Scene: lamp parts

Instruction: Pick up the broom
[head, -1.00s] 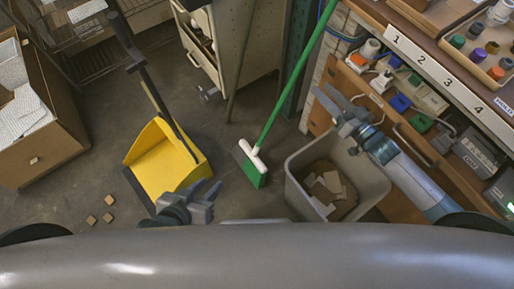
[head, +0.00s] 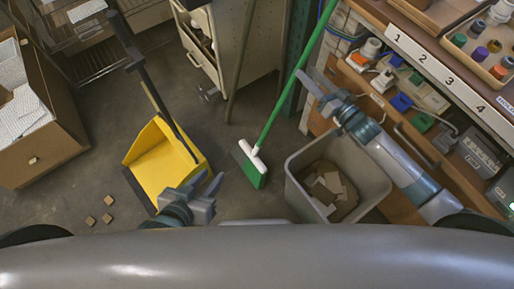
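The broom has a long green handle (head: 283,101), a white head block (head: 250,155) and green bristles (head: 255,177) on the floor. It leans upright, its handle rising toward the top right, where the top is cut off. My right gripper (head: 306,78) is open beside the handle, with its fingertips close to the handle's right side. I cannot tell whether they touch it, and nothing shows between the fingers. My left gripper (head: 209,181) is open and empty, low in front of the yellow dustpan, left of the broom head.
The yellow dustpan (head: 160,165) with a black upright handle stands left of the broom. A grey bin (head: 366,187) with scraps stands right of it. Small wooden blocks (head: 90,221) lie on the floor. A workbench (head: 430,62) fills the right side, a cardboard box (head: 40,140) the left.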

